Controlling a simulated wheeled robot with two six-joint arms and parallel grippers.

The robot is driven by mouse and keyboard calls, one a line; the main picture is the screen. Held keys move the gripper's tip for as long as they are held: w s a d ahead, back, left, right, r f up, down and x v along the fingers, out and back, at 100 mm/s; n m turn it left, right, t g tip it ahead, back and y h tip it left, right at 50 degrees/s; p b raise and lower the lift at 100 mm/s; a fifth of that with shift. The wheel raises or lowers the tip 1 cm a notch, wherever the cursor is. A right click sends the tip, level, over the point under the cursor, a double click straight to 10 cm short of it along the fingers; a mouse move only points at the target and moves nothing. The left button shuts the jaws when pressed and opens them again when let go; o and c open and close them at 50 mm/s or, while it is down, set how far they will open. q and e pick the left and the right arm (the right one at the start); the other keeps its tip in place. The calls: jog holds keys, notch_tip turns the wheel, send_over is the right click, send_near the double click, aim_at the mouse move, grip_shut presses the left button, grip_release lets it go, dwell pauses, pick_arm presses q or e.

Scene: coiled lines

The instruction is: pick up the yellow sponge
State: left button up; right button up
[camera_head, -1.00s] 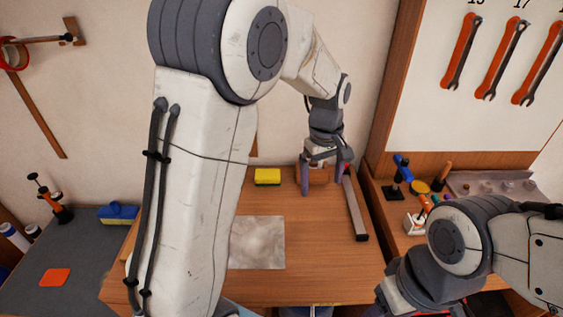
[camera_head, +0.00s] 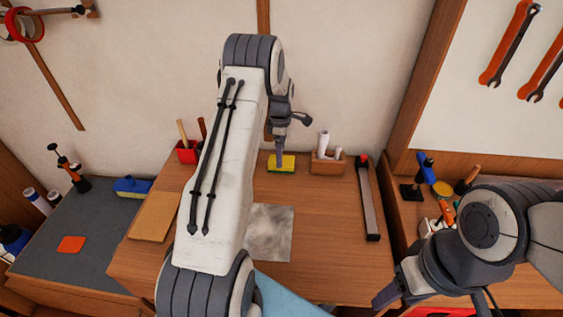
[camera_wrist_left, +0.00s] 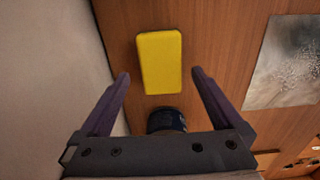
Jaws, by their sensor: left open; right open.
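The yellow sponge (camera_head: 289,165), with a green lower layer, lies at the back of the wooden table (camera_head: 325,225). It also shows in the left wrist view (camera_wrist_left: 159,62), lying flat. My left gripper (camera_head: 281,160) is at the sponge in the head view, partly in front of it. In the left wrist view its open, empty fingers (camera_wrist_left: 160,74) are spread wider than the sponge, and the sponge lies mostly beyond their tips, lined up between them. My right gripper (camera_head: 388,296) is at the lower right, away from the sponge, with nothing seen in it.
A wooden holder (camera_head: 327,167) with white rolls stands right of the sponge. A red container (camera_head: 187,152) with handles stands left of it. A long dark bar (camera_head: 368,205) lies on the right. A grey sheet (camera_head: 271,232) lies nearer. The wall is close behind.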

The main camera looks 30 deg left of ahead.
pick_arm(q)
notch_tip(320, 180, down, 4)
jog(key=shift+d+f+p, duration=0.1)
jog(key=shift+d+p, duration=0.05)
jog(key=shift+p, duration=0.45)
jog(key=c, duration=1.3)
jog(key=shift+r, duration=0.2)
notch_tip(320, 180, up, 4)
jog(key=shift+b, duration=1.05)
jog(key=s+d+r+b, duration=0.2)
jog(key=s+d+r, duration=0.2)
jog(key=d, duration=0.6)
notch_tip(320, 180, up, 3)
jog(key=shift+s+d+f+b, duration=0.1)
jog(key=shift+s+d+b, duration=0.05)
jog(key=shift+d+b, duration=0.25)
